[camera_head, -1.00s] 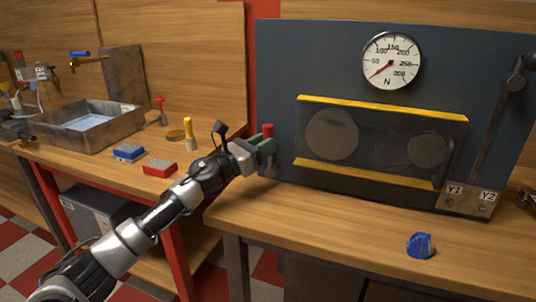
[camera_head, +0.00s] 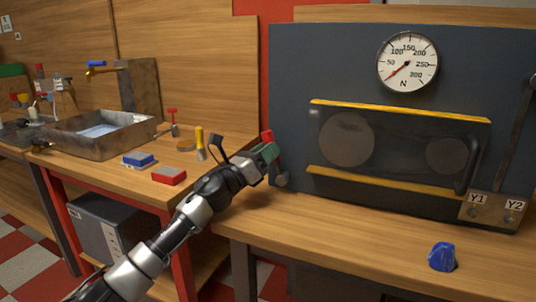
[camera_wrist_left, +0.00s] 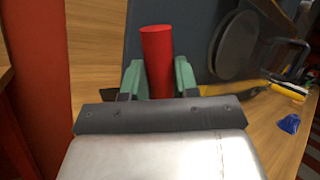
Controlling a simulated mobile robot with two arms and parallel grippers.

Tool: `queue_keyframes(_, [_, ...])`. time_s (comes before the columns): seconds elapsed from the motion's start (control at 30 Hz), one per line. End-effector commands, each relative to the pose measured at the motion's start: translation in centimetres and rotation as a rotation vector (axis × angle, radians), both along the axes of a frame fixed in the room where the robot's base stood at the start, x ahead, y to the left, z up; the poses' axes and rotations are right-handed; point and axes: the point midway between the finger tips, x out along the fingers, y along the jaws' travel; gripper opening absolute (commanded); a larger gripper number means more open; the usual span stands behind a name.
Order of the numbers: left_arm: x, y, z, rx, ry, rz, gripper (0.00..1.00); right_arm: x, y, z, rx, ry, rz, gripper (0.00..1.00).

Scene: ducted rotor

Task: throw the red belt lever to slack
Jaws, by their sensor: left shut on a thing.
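The red belt lever (camera_head: 267,136) stands at the left end of the dark panel and leans to the left at its top. Its pivot (camera_head: 282,180) is low by the panel's edge, above the bench. My left gripper (camera_head: 266,153) has its green fingers around the lever's upper part, with the red end sticking out above. In the left wrist view, the red handle (camera_wrist_left: 157,58) stands between the two green fingers (camera_wrist_left: 158,82), shut on it. The belt (camera_head: 392,140) and its two pulleys show dimly behind a dark cover. My right gripper is out of view.
The gauge (camera_head: 407,62) marked N has its needle at the low end. A dark handle and a plate marked Y1 and Y2 (camera_head: 494,210) are at the right. A blue lump (camera_head: 442,257) lies on the bench. A sink (camera_head: 97,130) and small blocks are at the left.

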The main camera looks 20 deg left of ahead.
Motion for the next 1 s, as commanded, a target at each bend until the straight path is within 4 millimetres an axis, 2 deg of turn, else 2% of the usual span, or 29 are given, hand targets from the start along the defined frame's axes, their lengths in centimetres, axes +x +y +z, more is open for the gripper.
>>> queue_keyframes(0.37, [0.0,0.1,0.0,-0.015,0.006,-0.001,0.0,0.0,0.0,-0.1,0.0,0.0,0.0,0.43])
queue_keyframes(0.4, [0.0,0.1,0.0,-0.015,0.006,-0.001,0.32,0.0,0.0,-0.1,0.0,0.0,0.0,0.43])
queue_keyframes(0.53, [0.0,0.1,0.0,-0.013,0.005,-0.001,0.52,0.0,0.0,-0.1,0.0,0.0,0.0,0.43])
queue_keyframes(0.57, [0.0,0.1,0.0,-0.012,0.005,-0.001,0.55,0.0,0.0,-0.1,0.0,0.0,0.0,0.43])
queue_keyframes(0.87, [-0.2,0.2,-0.2,-0.009,0.004,0.0,0.55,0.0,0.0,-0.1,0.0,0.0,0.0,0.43])
queue_keyframes(1.0, [-1.4,0.9,-0.9,-0.008,0.006,0.0,0.55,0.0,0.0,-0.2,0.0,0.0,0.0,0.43])
